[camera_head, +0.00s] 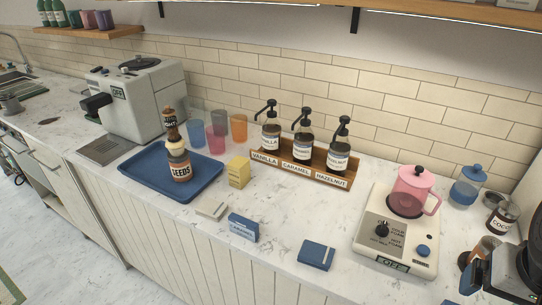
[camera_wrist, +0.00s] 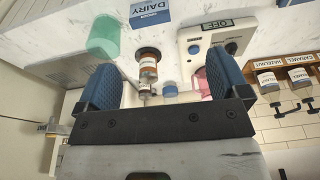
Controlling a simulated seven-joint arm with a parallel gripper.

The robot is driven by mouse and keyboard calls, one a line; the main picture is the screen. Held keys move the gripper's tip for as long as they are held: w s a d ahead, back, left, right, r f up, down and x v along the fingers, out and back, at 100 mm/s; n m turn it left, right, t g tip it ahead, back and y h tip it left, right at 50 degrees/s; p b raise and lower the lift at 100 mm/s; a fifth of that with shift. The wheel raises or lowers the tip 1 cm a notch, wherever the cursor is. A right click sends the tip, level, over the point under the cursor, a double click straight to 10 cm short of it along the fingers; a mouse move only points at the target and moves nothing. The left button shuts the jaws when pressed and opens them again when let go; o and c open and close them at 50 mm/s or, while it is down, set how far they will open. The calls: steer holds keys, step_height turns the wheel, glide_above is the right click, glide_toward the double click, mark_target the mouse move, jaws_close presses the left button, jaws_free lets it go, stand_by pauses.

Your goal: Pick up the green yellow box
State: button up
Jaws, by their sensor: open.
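A small yellow box (camera_head: 239,171) stands upright on the counter, just right of the blue tray (camera_head: 134,182). No box that is both green and yellow shows clearly. My gripper (camera_head: 474,274) is at the lower right in the head view, far from the yellow box, beyond the frother machine. In the wrist view my gripper (camera_wrist: 165,85) is open, its two blue padded fingers apart with nothing held between them. The yellow box is not seen in the wrist view.
A syrup rack (camera_head: 288,168) stands right of the box. A blue carton (camera_head: 243,228) and blue box (camera_head: 316,254) lie in front. The frother (camera_head: 372,240) holds a pink pitcher (camera_head: 407,205).

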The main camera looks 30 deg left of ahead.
steer(key=w+a+m+g+y, duration=0.1)
steer(key=w+a+m+y, duration=0.25)
steer(key=w+a, duration=0.75)
steer(key=m+g+y, duration=0.2)
steer(key=m+y, duration=0.8)
steer(key=m, duration=0.4)
glide_toward(246, 170)
steer(key=x, duration=0.4)
steer(key=shift+s+r, duration=0.2)
steer(key=shift+a+f+t, duration=0.3)
steer(key=shift+a, duration=0.1)
steer(key=shift+x, duration=1.3)
steer(key=shift+a, duration=0.1)
